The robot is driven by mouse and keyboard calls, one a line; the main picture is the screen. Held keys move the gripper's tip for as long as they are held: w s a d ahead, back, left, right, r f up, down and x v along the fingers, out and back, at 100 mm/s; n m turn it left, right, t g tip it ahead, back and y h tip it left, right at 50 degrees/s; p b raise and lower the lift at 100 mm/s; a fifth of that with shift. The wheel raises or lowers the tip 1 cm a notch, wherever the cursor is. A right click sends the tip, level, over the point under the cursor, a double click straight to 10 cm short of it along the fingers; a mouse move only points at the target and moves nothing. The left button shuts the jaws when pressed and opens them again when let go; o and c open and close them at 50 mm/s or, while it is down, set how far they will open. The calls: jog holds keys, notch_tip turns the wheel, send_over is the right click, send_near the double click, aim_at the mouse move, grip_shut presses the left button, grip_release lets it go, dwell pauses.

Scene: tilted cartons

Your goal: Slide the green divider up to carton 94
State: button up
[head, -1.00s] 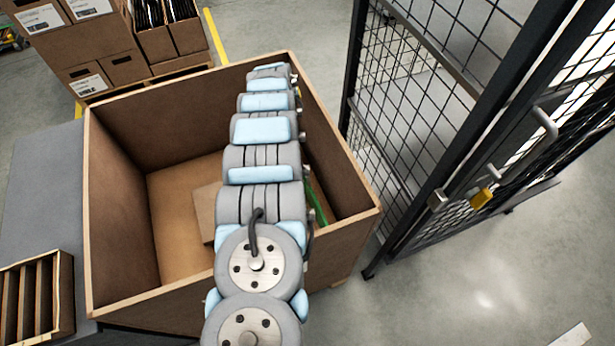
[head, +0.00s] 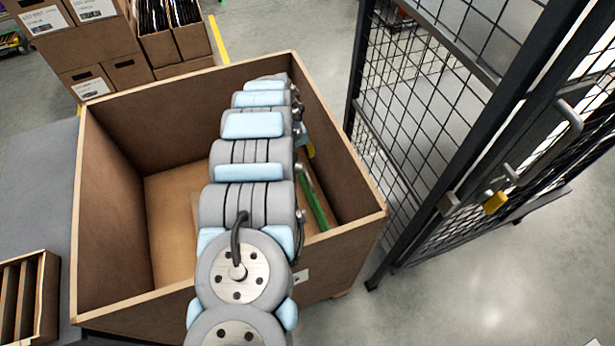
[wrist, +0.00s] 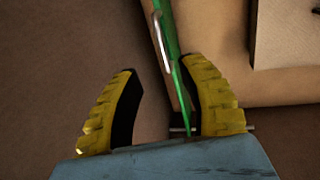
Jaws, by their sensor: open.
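The green divider (head: 315,205) stands inside the big open brown box, near its right wall. My arm covers part of it in the head view. In the wrist view the divider (wrist: 166,22) runs down between the two yellow fingers of my gripper (wrist: 160,68), nearer the right finger. The fingers are open, with a gap at the left one. A light brown carton (wrist: 290,35) shows at the top right of the wrist view, apart from the divider. In the head view it is mostly hidden behind my arm. I cannot read a number on it.
The big box's rim (head: 180,79) surrounds the work area. Its floor (head: 170,245) is bare at the left. A black mesh fence (head: 400,130) stands close on the right. A slotted tray (head: 30,300) sits at the lower left, and stacked cartons (head: 90,45) stand behind.

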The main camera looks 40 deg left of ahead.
jog(key=b, duration=0.2)
send_over(308, 177)
jog(key=s, duration=0.1)
notch_tip(308, 177, down, 7)
jog(key=shift+w+a+f+b, duration=0.1)
jog(key=shift+w+f+b, duration=0.05)
jog(key=shift+f+b, duration=0.7)
jog(key=shift+w+d+f+b, duration=0.1)
jog(key=shift+w+f+b, duration=0.1)
jog(key=shift+f+b, duration=0.65)
jog(key=shift+w+a+f+b, duration=0.1)
jog(key=shift+w+f+b, duration=0.05)
jog(key=shift+f+b, duration=0.65)
grip_shut()
jog(key=shift+f, duration=0.1)
